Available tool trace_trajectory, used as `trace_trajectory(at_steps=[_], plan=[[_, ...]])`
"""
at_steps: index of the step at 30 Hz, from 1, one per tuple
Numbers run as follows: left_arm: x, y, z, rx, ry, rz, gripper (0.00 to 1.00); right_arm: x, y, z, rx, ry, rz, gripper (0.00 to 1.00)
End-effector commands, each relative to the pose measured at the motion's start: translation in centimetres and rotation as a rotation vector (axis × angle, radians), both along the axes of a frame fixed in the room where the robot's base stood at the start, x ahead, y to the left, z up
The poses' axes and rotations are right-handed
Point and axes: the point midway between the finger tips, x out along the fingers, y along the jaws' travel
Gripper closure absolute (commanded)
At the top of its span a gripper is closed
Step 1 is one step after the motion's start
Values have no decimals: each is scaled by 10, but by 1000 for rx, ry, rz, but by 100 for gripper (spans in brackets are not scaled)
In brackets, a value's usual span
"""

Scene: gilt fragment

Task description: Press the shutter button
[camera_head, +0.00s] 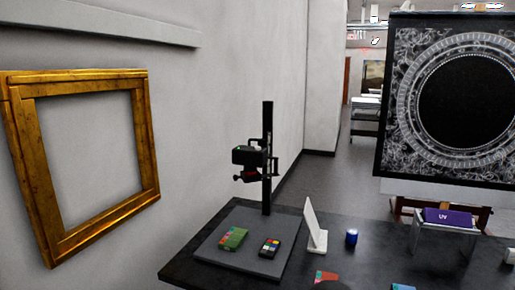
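A black camera (250,157) is mounted on the upright black column (267,180) of a copy stand, above its grey baseboard (215,246). A small green dot shows on the camera's top left. I cannot make out a shutter button at this size. Neither of my grippers is in view.
A gilt frame (50,170) is on the left wall. A large dark ornate panel (400,100) stands right.

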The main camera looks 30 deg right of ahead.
Motion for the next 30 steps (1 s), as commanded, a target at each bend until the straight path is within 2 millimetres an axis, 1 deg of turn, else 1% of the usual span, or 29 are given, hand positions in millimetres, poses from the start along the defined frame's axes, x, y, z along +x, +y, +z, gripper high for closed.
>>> trace_trajectory(at_steps=[1, 8, 9, 10, 30], plan=[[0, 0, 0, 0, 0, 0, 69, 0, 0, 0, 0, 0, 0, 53], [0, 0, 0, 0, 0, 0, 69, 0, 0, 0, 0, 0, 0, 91], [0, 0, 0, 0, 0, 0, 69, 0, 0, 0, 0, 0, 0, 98], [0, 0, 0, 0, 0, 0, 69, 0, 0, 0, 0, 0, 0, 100], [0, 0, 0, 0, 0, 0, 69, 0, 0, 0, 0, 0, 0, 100]])
